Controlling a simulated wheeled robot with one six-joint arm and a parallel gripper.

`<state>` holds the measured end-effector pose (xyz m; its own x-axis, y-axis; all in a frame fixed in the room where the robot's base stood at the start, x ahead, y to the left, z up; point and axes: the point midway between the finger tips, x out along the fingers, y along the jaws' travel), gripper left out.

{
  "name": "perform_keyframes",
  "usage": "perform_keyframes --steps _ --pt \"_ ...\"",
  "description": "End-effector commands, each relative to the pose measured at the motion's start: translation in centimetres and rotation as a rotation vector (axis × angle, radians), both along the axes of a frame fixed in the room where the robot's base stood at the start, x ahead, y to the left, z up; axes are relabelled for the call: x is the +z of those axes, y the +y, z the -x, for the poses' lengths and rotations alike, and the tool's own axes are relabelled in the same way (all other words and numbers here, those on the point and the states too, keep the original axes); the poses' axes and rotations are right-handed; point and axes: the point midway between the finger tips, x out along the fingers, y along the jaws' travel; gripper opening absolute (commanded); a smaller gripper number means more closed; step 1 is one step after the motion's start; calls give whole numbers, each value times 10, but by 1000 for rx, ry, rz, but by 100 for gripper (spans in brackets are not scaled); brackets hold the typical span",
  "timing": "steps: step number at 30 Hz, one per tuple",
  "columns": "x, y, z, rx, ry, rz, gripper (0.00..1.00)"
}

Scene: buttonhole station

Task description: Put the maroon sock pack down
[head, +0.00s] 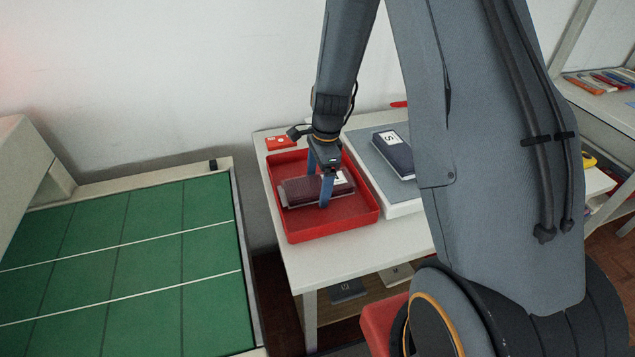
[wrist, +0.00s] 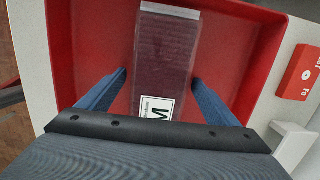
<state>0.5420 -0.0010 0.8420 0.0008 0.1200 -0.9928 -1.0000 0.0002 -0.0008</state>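The maroon sock pack (head: 298,190), a flat clear-wrapped pack with a white label marked M, lies in the red tray (head: 291,232) on the white table. In the wrist view the pack (wrist: 163,65) runs lengthwise between the fingers, its label at the near end. My gripper (head: 319,187) is down in the tray with its blue fingers on either side of the pack. In the wrist view my gripper (wrist: 158,77) is open: red tray floor shows between the left finger and the pack, and the right finger is close to the pack's edge.
A dark pack labelled S (head: 394,155) lies on a grey-topped white stand (head: 368,152) right of the tray. A small red box (head: 281,143) sits behind the tray. More packs (head: 348,289) lie on the shelf below. A green gridded surface (head: 130,265) is at left.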

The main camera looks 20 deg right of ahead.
Motion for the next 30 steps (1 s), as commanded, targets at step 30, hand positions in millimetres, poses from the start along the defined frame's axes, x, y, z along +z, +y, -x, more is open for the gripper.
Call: perform_keyframes --steps 30 --pt "111 -13 -1 1 -2 0 85"
